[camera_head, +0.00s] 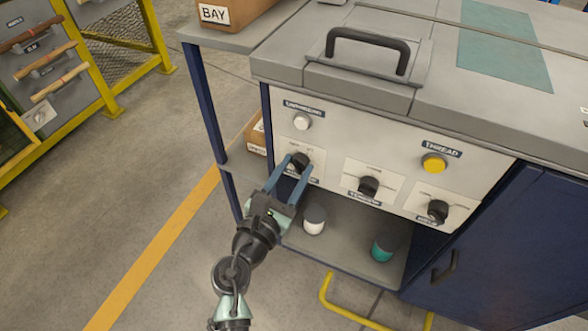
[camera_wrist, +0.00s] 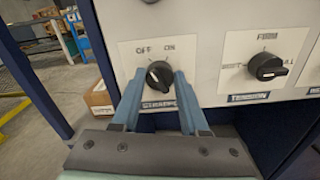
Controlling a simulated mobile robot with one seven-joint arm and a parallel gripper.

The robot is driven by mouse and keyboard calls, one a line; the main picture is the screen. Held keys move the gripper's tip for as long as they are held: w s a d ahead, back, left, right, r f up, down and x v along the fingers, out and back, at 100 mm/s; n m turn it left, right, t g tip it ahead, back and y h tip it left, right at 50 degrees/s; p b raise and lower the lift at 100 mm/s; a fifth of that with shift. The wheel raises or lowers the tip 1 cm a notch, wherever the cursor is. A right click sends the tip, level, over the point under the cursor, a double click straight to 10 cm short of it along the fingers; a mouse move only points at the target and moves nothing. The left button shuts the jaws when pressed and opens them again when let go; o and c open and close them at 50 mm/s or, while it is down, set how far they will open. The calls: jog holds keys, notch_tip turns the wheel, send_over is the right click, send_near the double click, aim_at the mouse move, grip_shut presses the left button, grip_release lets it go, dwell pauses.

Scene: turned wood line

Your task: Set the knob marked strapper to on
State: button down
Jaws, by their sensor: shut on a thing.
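The strapper knob (camera_wrist: 158,75) is black, on a white plate with OFF and ON printed above it and a label partly hidden by my gripper below. In the head view the same knob (camera_head: 300,160) is the leftmost of the lower row on the machine's front panel. My gripper (camera_head: 292,164) reaches up to it, with its two blue fingers on either side of the knob. In the wrist view the fingers (camera_wrist: 157,80) are shut on the knob. The knob's pointer appears tilted toward the upper left, near OFF; the fingers cover part of it.
The tension knob (camera_head: 368,187) and another black knob (camera_head: 438,211) are to the right. A white button (camera_head: 302,121) and a yellow button (camera_head: 433,163) are above. White (camera_head: 314,219) and teal (camera_head: 383,248) spools stand on the shelf below.

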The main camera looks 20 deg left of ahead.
jog(key=m+b, duration=0.1)
jog(key=m, duration=0.4)
jog(key=shift+d+f+b, duration=0.1)
jog(key=shift+f+b, duration=0.1)
jog(key=shift+b, duration=0.15)
jog(key=m+b, duration=0.2)
jog(key=m, duration=0.4)
jog(key=shift+m, duration=0.4)
jog(key=shift+c, duration=2.1)
grip_release()
jog(key=shift+r, duration=0.1)
jog(key=s+p, duration=0.1)
jog(key=s, duration=1.2)
jog(key=shift+a+p, duration=0.25)
jog(key=shift+p, duration=0.15)
